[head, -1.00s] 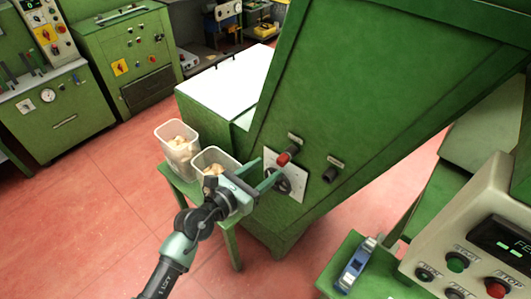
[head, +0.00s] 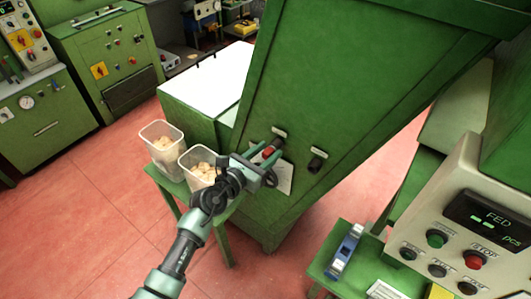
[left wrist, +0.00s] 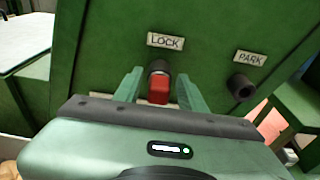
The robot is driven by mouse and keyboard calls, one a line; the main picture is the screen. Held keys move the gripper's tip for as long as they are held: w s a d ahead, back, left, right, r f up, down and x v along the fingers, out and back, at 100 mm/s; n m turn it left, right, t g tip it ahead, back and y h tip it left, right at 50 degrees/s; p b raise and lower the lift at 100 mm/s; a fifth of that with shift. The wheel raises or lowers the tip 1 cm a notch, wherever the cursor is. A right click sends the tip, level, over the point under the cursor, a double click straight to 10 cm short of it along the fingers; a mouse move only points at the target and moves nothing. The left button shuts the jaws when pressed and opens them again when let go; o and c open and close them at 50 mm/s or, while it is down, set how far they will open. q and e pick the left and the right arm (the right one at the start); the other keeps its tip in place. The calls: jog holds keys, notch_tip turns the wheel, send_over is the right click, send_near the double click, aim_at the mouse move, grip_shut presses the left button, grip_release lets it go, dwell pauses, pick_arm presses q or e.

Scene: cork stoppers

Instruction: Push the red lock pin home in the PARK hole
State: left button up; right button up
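The red lock pin (head: 268,152) sits in the collar under the LOCK label (left wrist: 165,41) on the sloping green machine wall. It also shows in the left wrist view (left wrist: 158,90). My left gripper (head: 268,163) is at the pin, with one finger on each side of it. In the left wrist view gaps show between the pin and both fingers, so the gripper is open. The PARK hole (left wrist: 241,86) is a dark, empty-looking collar to the right, under its PARK label (left wrist: 250,58); it also shows in the head view (head: 316,164). My right gripper is out of view.
A white plate (head: 285,180) on the wall is partly hidden behind my gripper. Two tubs of corks (head: 163,146) stand on a green stand at left. A control box (head: 465,225) with buttons and a blue-and-silver tool (head: 345,252) are at right.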

pick_arm(q)
grip_shut()
jog(key=shift+o, duration=2.2)
grip_release()
